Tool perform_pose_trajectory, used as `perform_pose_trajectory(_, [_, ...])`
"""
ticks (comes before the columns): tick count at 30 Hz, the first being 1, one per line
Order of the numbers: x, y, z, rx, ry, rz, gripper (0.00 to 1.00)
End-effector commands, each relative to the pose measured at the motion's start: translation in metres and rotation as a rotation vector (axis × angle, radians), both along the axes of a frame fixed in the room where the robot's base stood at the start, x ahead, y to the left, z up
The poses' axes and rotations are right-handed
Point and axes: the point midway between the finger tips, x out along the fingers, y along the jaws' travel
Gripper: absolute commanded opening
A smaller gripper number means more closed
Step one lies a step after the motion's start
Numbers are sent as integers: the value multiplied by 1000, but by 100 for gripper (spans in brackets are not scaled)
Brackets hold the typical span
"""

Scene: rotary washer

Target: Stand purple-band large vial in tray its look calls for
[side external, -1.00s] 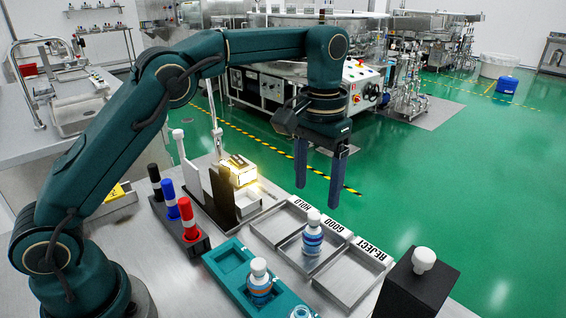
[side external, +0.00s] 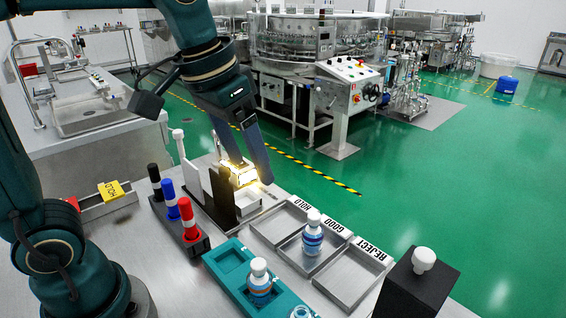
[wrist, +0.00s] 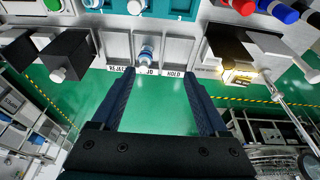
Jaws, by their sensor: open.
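My gripper (side external: 250,168) is open and empty, near the lit box in the side view; its spread fingers also show in the wrist view (wrist: 160,76). A white-capped vial (side external: 312,238) with a blue band stands in the GOOD tray (side external: 289,252). Another white-capped vial (side external: 260,284) stands in the teal rack (side external: 228,262), and a third (side external: 301,312) is cut off by the bottom edge. I cannot make out a purple band on any of them. The HOLD tray (side external: 268,228) and REJECT tray (side external: 345,282) look empty.
The lit box (side external: 240,172) stands by black and white upright plates. Black, blue and red markers (side external: 188,222) stand in a dark holder. A black block with a white knob (side external: 415,292) is right of the trays. A yellow HOLD tag (side external: 110,190) lies at left.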

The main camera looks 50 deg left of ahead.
Motion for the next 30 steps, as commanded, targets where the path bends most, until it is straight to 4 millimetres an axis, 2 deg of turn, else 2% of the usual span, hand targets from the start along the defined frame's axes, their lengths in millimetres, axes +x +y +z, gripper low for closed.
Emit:
perform_pose_trajectory(1, [-15, 3, -2, 1, -30, 2, 77])
perform_pose_trajectory(6, [-54, 10, -21, 7, -116, 3, 77])
perform_pose_trajectory(12, [-81, 14, -45, 15, -182, 5, 77])
perform_pose_trajectory(18, [-88, 15, -53, 18, -199, 4, 77])
perform_pose_trajectory(30, [-88, 15, -53, 17, -197, 4, 77])
